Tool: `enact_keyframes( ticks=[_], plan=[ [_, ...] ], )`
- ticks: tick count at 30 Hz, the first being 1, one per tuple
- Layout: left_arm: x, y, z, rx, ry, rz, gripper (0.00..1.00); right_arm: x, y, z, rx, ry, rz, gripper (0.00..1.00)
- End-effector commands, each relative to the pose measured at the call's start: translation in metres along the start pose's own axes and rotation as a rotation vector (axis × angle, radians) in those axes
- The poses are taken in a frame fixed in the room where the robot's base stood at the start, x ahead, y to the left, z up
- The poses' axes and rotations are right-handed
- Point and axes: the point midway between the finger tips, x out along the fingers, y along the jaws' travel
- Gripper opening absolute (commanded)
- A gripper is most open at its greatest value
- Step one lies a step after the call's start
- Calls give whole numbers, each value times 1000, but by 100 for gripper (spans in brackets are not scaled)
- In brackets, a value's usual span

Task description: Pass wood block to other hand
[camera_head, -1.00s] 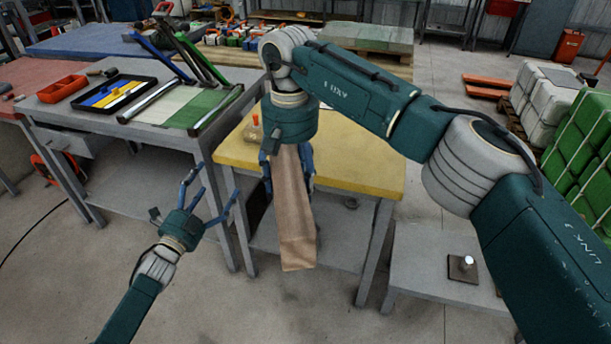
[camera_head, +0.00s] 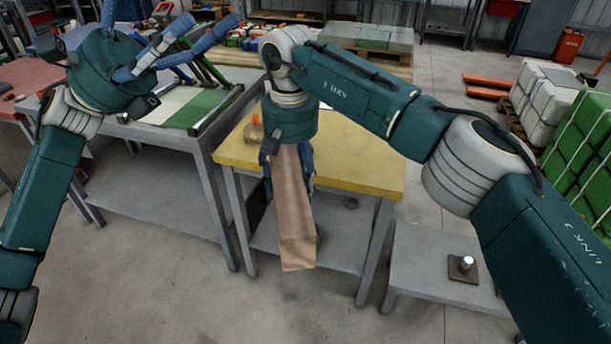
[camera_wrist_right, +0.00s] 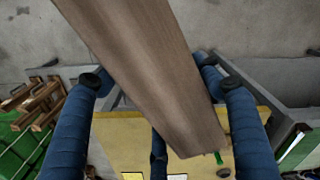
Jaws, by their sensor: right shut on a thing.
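The wood block (camera_head: 296,215) is a long brown plank. It hangs down from my right gripper (camera_head: 287,168), which is shut on its upper part in front of the yellow table. In the right wrist view the wood block (camera_wrist_right: 155,70) runs between the blue fingers of my right gripper (camera_wrist_right: 158,110). My left gripper (camera_head: 180,50) is raised at the upper left in the head view, with its blue fingers spread open and empty. It is well apart from the wood block.
A yellow-topped table (camera_head: 355,175) stands below my right gripper. A grey workbench (camera_head: 150,140) with green and white panels is to its left. A low grey table (camera_head: 430,262) holding a small plate with a peg (camera_head: 464,266) is at the right. The floor in front is clear.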

Motion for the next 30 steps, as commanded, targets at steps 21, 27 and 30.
enact_keyframes(
  ticks=[21, 27, 30],
  plan=[
    [17, -178, -298, 472, 1304, -1295, 96, -2, 0, 0, 0, 1, -1, 8],
    [-29, -116, -308, 799, 1770, -1511, 96, -2, 0, 0, 0, 1, -1, 8],
    [-37, -92, -304, 941, 1871, -1591, 96, -2, 0, 0, 0, 1, -1, 8]
  ],
)
